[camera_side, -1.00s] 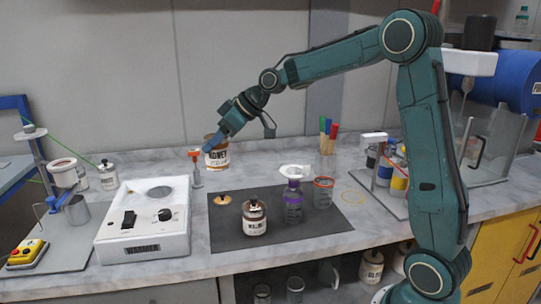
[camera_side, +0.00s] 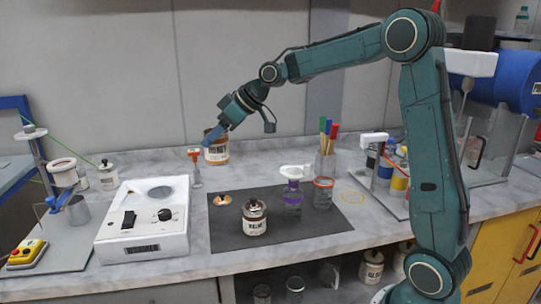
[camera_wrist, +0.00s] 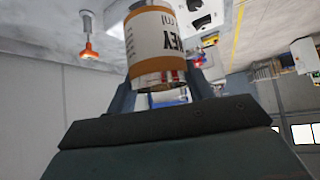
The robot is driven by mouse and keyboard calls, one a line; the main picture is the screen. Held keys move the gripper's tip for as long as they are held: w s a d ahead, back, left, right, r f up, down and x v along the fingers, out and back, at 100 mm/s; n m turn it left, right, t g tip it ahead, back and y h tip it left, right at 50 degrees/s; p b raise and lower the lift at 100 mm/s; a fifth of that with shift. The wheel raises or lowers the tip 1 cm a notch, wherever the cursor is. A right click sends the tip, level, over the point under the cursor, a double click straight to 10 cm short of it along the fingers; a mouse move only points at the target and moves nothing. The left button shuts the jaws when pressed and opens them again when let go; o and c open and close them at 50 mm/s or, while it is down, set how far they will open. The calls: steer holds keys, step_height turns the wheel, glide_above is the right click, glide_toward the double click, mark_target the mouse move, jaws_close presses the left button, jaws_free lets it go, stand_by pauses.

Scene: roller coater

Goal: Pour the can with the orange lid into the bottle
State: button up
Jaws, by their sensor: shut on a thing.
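My gripper (camera_side: 213,140) is shut on a can (camera_side: 217,153) with a white label and orange-brown bands, held near the back of the bench. In the wrist view the can (camera_wrist: 157,48) sits between the fingers, its label partly readable. An orange lid with a dark knob (camera_side: 222,199) lies loose on the dark mat. The bottle (camera_side: 293,200) is clear with a purple band and stands upright on the mat, a white funnel (camera_side: 295,171) on its mouth. The bottle is to the right of my gripper and nearer the camera. The can's contents are hidden.
A lidded jar (camera_side: 254,218) and an orange-rimmed beaker (camera_side: 323,193) stand on the mat (camera_side: 300,229). An orange-topped stand (camera_side: 195,167) is just left of the can. A white hotplate box (camera_side: 143,225) sits front left. A cup of markers (camera_side: 326,145) stands behind.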

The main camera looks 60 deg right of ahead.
steer(key=shift+s+d, duration=0.2)
steer(key=shift+d, duration=0.3)
steer(key=s+d, duration=1.3)
steer(key=d, duration=0.3)
steer(key=shift+s, duration=0.2)
steer(key=shift+a, duration=0.1)
step_height(320, 180, down, 3)
steer(key=n+t+h, duration=0.1)
steer(key=h, duration=0.1)
steer(key=n+t+h, duration=0.1)
steer(key=h, duration=0.1)
steer(key=shift+f+n, duration=0.15)
steer(key=shift+n, duration=0.15)
